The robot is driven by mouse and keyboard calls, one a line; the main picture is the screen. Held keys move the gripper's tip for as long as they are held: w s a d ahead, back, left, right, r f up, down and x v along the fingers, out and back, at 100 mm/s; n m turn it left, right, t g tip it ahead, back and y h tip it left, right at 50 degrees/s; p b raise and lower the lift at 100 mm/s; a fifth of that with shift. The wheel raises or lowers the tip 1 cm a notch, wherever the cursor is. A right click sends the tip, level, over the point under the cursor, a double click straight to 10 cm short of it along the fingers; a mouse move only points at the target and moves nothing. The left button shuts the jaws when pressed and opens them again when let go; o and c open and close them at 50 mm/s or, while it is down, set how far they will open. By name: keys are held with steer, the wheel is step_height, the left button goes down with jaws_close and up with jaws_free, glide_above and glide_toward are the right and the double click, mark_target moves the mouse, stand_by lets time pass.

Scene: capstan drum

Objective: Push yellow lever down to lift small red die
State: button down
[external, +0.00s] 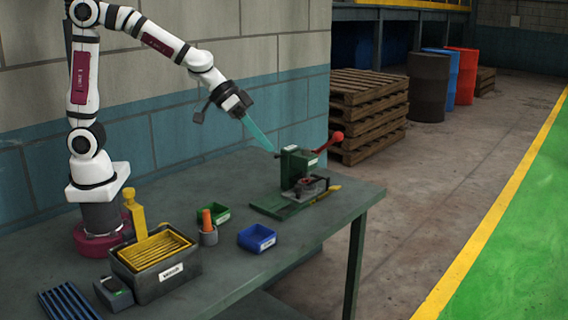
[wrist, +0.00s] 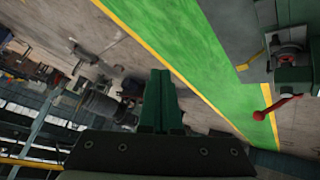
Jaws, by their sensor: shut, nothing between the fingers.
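The yellow lever (external: 327,193) is a thin bar sticking out low at the right side of a green press (external: 292,168). In the wrist view it shows at the right (wrist: 249,63). A small red spot, likely the red die (external: 308,180), sits low at the press's front; its exact shape is too small to tell. My gripper (external: 271,149) has long teal fingers, shut and empty, pointing down and right. Its tips are just left of the press's top in the external view, and the fingers show at the centre of the wrist view (wrist: 161,75). Contact with the press cannot be told.
A red-knobbed handle (external: 334,138) juts from the press's upper right. The table's front right is clear.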

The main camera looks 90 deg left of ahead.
steer(key=w+a+f+n+t+y, duration=0.2)
steer(key=w+a+f+n+y, duration=0.15)
steer(key=w+a+n, duration=0.45)
steer(key=w+a+f+n+g+y, duration=0.1)
steer(key=w+a+f+n+y, duration=0.1)
steer(key=a, duration=0.6)
step_height(320, 180, down, 3)
steer(key=shift+w+a+g+y, duration=0.3)
steer(key=shift+w+a+y, duration=0.1)
steer(key=shift+w+y, duration=0.65)
steer(key=shift+s, duration=0.1)
glide_above(336, 186)
steer(key=s, duration=0.3)
step_height(336, 186, down, 7)
steer(key=f, duration=0.2)
steer(key=d+f, duration=0.1)
steer(key=shift+w+f, duration=0.25)
steer(key=shift+f, duration=0.05)
